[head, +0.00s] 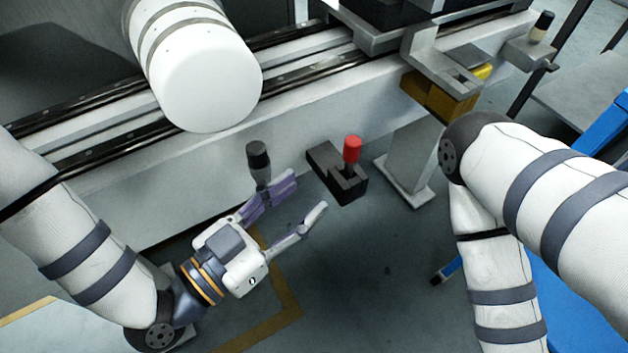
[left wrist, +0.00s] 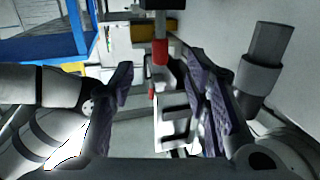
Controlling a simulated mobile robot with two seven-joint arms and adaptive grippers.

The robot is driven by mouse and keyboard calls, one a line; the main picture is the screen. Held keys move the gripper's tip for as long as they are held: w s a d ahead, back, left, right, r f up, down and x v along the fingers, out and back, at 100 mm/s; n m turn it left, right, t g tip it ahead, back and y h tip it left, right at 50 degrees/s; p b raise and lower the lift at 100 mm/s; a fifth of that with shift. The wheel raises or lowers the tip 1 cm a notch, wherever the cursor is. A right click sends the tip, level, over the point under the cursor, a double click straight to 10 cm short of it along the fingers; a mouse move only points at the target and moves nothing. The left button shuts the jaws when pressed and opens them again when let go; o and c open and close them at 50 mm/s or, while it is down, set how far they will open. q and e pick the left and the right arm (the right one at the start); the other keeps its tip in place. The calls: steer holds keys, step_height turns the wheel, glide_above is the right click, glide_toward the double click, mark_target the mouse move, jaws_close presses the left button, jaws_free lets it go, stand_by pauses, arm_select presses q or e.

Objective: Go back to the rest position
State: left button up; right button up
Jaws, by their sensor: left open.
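My left gripper (head: 308,192) is low in front of the long machine rail in the head view. Its two purple-padded fingers are apart, with nothing held between them. In the left wrist view the open fingers (left wrist: 163,95) frame a red-knobbed lever (left wrist: 160,52) that stands beyond the tips. In the head view this lever (head: 352,150) rises from a dark block, right of the fingertips and apart from them. A black-knobbed lever (head: 258,160) stands close behind the upper finger; I cannot tell whether they touch. My right arm shows at the right, but its gripper is out of view.
The pale machine rail (head: 300,110) runs across the back. A grey post (head: 408,165) stands right of the red lever. A yellow block (head: 437,98) hangs at the rail's right end. Blue framework (head: 600,125) is at the far right. The grey floor (head: 370,290) in front is open.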

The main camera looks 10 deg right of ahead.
stand_by(0.4)
arm_select(q)
steer(key=s+a+f+n+g+y+p, duration=0.55)
steer(key=s+a+f+y, duration=0.3)
steer(key=s+f, duration=0.2)
steer(key=s+a+r+n+g+y+p, duration=0.1)
steer(key=s+a+n+g+y+p, duration=0.3)
steer(key=s+a, duration=1.2)
steer(key=s+n+g+y, duration=0.1)
steer(key=s+g+y, duration=0.1)
steer(key=s+g, duration=0.1)
steer(key=shift+s+a+n, duration=0.25)
steer(key=shift+s+n, duration=0.1)
steer(key=shift+s, duration=0.2)
arm_select(e)
steer(key=w+r+t, duration=0.3)
steer(key=w+r, duration=0.5)
steer(key=r, duration=0.2)
steer(key=shift+w+r, duration=0.15)
steer(key=shift+w, duration=0.25)
arm_select(q)
steer(key=shift+w, duration=0.1)
arm_select(e)
steer(key=shift+c, duration=0.2)
